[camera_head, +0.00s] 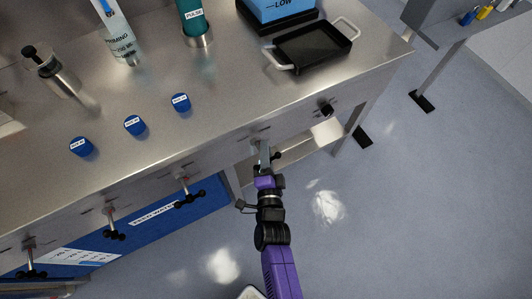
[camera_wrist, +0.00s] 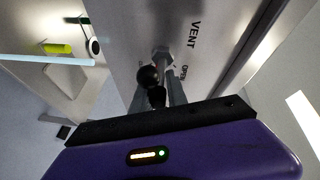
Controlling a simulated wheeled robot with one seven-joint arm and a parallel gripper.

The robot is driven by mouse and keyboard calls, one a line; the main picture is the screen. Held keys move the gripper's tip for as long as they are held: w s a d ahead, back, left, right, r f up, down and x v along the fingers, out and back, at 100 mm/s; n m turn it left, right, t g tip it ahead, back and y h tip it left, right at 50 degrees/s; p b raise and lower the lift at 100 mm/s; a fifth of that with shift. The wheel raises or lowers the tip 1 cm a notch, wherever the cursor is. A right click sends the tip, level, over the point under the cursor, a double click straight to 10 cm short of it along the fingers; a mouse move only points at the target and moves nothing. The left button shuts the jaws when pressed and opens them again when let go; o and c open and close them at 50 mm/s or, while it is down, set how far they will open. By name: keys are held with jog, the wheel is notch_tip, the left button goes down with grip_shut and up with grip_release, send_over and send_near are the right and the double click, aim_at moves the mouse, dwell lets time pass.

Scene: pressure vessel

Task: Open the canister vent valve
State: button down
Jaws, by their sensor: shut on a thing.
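The vent valve is on the steel bench's front panel, beside a "VENT" label (camera_wrist: 193,35) in the wrist view. Its metal stem (camera_wrist: 162,55) and black-knobbed handle (camera_wrist: 150,76) show there, with "OPEN" lettering partly visible to the right. My gripper (camera_wrist: 160,98) has its grey fingers on either side of the black handle and is shut on it. In the head view my gripper (camera_head: 264,158) reaches the panel from below, and a black knob of the handle (camera_head: 277,156) shows just right of the fingers. The fingers hide part of the handle.
Several similar black-handled valves, such as one at left (camera_head: 188,193), line the panel. A black knob (camera_head: 327,110) is to the right. Blue caps (camera_head: 135,125), bottles and a black tray (camera_head: 313,45) stand on the bench top. The floor (camera_head: 400,210) at right is clear.

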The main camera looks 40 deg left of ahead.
jog(key=shift+d+n+y+b, duration=0.1)
jog(key=shift+n+y+b, duration=1.05)
jog(key=shift+n+b, duration=1.65)
jog(key=shift+d+n+y+b, duration=0.1)
jog(key=shift+n+y+b, duration=1)
jog(key=shift+n+b, duration=1.65)
jog(key=shift+n+y+b, duration=1.15)
jog(key=shift+n+b, duration=1.45)
jog(key=shift+n, duration=0.35)
jog(key=shift+r, duration=0.1)
jog(key=c, duration=1.5)
grip_release()
jog(key=shift+o, duration=0.2)
jog(key=shift+s+a+r, duration=0.1)
jog(key=shift+s+r, duration=0.05)
jog(key=shift+s+a+r, duration=0.1)
jog(key=shift+r, duration=0.05)
jog(key=v, duration=0.8)
jog(key=shift+p, duration=0.4)
